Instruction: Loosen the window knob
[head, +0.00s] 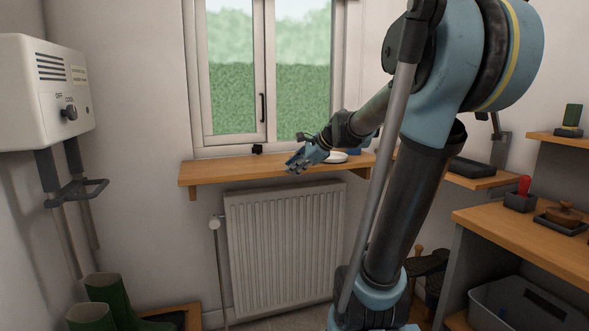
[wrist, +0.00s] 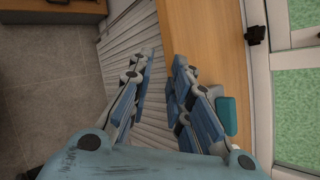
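The window knob (head: 257,149) is a small black knob low on the white window frame, just above the wooden sill. It also shows near the top right of the wrist view (wrist: 256,34). My gripper (head: 293,165) is over the front of the sill, to the right of the knob and apart from it. In the wrist view my gripper (wrist: 163,62) has its two blue-grey fingers spread, with nothing between them. The knob lies outside the fingers, ahead and to the right in that view.
The wooden sill (head: 225,169) runs above a white radiator (head: 285,250). A white dish (head: 336,157) sits behind my gripper. A teal object (wrist: 227,115) is beside the right finger. A dark handle (head: 262,107) is on the window. The sill's left part is clear.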

